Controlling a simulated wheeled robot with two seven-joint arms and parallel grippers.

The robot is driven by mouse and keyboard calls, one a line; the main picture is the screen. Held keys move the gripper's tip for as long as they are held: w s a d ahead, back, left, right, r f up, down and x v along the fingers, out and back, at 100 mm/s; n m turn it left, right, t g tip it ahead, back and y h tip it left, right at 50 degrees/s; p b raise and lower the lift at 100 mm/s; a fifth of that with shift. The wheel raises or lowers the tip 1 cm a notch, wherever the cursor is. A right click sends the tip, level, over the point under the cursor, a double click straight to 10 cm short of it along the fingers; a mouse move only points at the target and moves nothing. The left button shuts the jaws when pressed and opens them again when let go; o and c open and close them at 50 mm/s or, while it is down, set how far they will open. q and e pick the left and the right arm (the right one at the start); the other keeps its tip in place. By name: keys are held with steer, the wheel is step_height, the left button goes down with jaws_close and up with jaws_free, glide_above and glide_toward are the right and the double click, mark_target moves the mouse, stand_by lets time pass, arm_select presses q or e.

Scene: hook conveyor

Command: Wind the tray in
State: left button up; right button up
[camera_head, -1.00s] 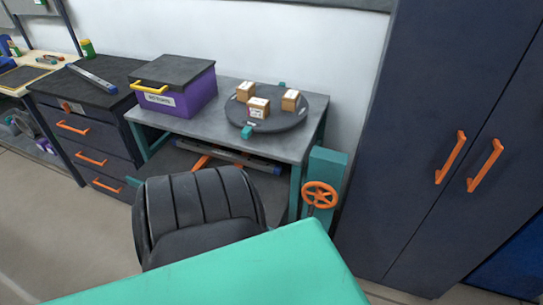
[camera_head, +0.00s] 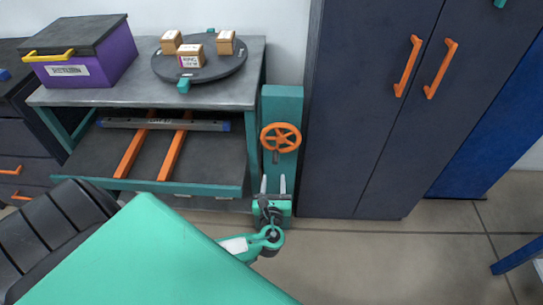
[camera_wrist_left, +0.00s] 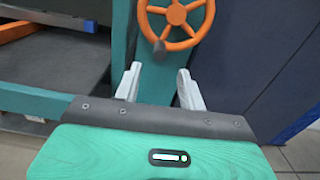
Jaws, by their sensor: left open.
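An orange handwheel (camera_head: 281,138) with a dark crank knob is mounted on a teal post (camera_head: 283,103) at the right end of the workbench. In the left wrist view the wheel (camera_wrist_left: 177,18) shows at the top, its knob hanging low. A dark tray (camera_head: 205,165) with a teal front edge lies under the bench top, with two orange rails across it. My left gripper (camera_head: 273,184) is open and empty, just below the wheel and apart from it. Its two pale fingers (camera_wrist_left: 158,76) point up toward the wheel in the wrist view. My right gripper is not seen.
A round turntable (camera_head: 200,66) with three small boxes and a purple lidded box (camera_head: 82,60) stand on the bench top. A dark cabinet (camera_head: 375,110) with orange handles stands close on the right.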

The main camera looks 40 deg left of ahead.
mark_target(275, 163)
arm_select(q)
steer(key=x, duration=0.9)
steer(key=shift+w+a, duration=0.2)
steer(key=shift+w, duration=0.1)
steer(key=shift+c, duration=0.4)
jaws_close()
